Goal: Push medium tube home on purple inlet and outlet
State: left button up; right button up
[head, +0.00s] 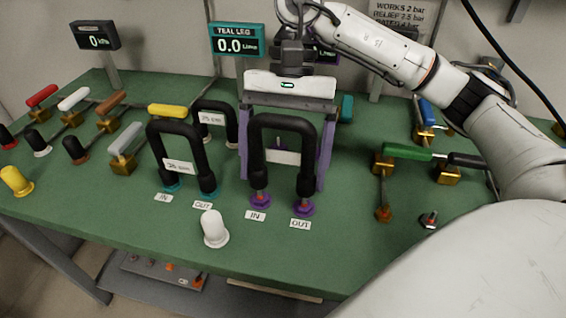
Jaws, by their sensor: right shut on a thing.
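The black U-shaped medium tube (282,122) stands upright, legs down, over the purple inlet (260,201) and purple outlet (304,208). Both fittings have labels in front, IN and OUT. A little red shows where each leg end meets its fitting; I cannot tell how deep the legs sit. My right gripper (282,183) comes down from above and behind, its purple-tinted fingers reaching down on the left and right of the tube. It is shut on the tube. The tag between the legs is too small to read. My left gripper is out of view.
Another tagged black tube (175,128) stands on teal fittings at the left, with a shorter tube (213,105) behind it. A white cap (215,228) stands in front. A green-handled valve (407,152) is at the right. The green front-middle tabletop (130,225) is mostly clear.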

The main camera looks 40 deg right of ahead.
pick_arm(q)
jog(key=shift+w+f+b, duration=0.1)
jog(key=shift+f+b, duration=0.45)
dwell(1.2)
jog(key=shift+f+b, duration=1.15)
pick_arm(e)
jog(key=shift+f, duration=1.15)
pick_arm(q)
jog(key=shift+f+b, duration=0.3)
jog(key=shift+b, duration=0.3)
pick_arm(e)
jog(key=shift+f, duration=0.7)
jog(key=o, duration=1)
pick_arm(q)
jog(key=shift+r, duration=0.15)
pick_arm(e)
jog(key=shift+w+d+r, duration=0.1)
jog(key=shift+r, duration=0.35)
pick_arm(q)
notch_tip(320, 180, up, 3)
jog(key=p, duration=0.4)
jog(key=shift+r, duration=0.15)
pick_arm(e)
jog(key=v, duration=0.9)
jog(key=shift+r, duration=0.25)
jog(key=shift+d, duration=0.15)
